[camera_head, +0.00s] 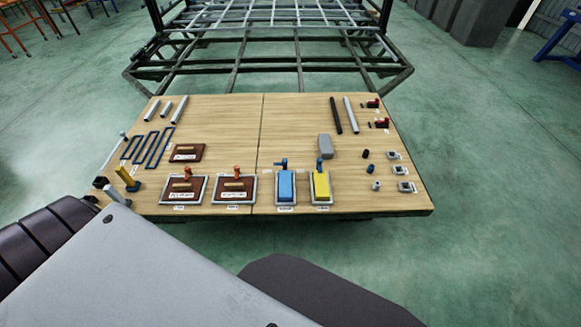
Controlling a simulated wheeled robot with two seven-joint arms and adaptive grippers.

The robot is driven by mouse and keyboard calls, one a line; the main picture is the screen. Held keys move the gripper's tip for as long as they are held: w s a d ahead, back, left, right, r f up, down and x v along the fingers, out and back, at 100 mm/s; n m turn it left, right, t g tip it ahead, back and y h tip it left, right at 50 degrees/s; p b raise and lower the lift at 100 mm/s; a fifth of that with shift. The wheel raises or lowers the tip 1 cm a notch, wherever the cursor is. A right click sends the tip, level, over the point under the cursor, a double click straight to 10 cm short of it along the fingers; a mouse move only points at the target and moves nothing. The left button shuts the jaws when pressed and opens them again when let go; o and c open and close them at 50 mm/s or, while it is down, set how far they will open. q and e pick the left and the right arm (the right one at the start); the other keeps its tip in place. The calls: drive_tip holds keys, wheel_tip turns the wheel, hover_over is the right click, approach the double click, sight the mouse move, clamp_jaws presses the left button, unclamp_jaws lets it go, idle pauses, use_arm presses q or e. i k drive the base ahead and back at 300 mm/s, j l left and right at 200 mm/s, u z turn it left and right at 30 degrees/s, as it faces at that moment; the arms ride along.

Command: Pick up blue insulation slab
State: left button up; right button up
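The blue insulation slab (286,190) lies flat in a small grey-rimmed tray near the front edge of the wooden table, right of its middle seam. A small blue handle-like piece stands at its far end. A white label lies in front of it. Neither of my grippers shows in the head view, and nothing is touching the slab.
A yellow slab (321,190) in a similar tray is just right of it. A brown board (234,193) is to its left, and a grey block (325,146) is behind. The wooden table (225,120) also holds tubes and small parts. A metal chassis frame (270,52) stands beyond.

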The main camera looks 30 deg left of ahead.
sight(285, 176)
drive_tip(key=u, duration=0.95)
